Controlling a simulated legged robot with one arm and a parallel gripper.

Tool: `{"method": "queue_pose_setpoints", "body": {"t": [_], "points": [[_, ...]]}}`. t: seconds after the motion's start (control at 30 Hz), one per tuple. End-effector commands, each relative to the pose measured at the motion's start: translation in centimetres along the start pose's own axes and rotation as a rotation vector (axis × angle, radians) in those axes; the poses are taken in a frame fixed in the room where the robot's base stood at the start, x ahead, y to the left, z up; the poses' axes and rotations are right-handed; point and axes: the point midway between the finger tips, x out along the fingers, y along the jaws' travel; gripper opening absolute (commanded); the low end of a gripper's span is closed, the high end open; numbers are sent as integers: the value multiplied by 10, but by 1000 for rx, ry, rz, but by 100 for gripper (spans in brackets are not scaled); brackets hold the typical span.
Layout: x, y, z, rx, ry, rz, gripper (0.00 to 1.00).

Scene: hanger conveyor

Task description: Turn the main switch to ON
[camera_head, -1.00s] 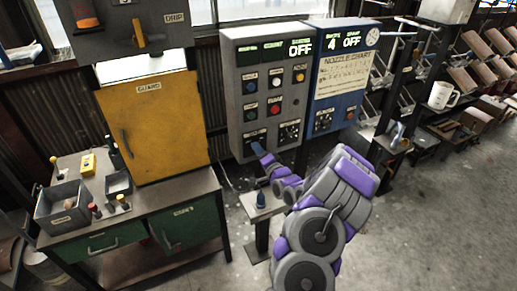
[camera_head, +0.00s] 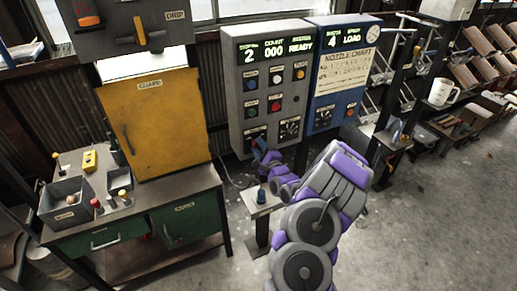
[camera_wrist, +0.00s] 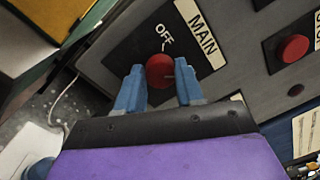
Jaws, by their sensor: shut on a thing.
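The main switch is a round red knob (camera_wrist: 160,68) on a black plate, beside a MAIN label (camera_wrist: 200,32) and an OFF mark in the wrist view. My gripper (camera_wrist: 158,82) has one blue finger on each side of the knob and is shut on it. An ON mark is not visible, perhaps hidden by a finger. In the head view my gripper (camera_head: 267,157) is at the lower left of the grey control panel (camera_head: 236,90). The panel display (camera_head: 275,50) reads 2, 000, READY, and the blue panel's display (camera_head: 346,41) reads 4, LOAD.
Another red button (camera_wrist: 293,48) sits to the right of the knob in the wrist view. A small stand (camera_head: 258,206) is below my gripper. A workbench (camera_head: 190,187) with a yellow guard (camera_head: 158,120) is at left. Open floor lies at right.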

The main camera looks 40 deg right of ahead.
Motion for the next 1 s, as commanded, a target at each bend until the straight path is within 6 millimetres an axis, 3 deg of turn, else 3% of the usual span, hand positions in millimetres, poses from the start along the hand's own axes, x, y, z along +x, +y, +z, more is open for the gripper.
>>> {"method": "queue_pose_setpoints", "body": {"t": [0.3,0.8,0.83,1.0], "points": [[-1,3,-3,110,14,1,7],[-1,5,-3,128,17,4,7],[-1,5,-4,128,17,5,38],[-1,4,-2,127,14,3,54]]}}
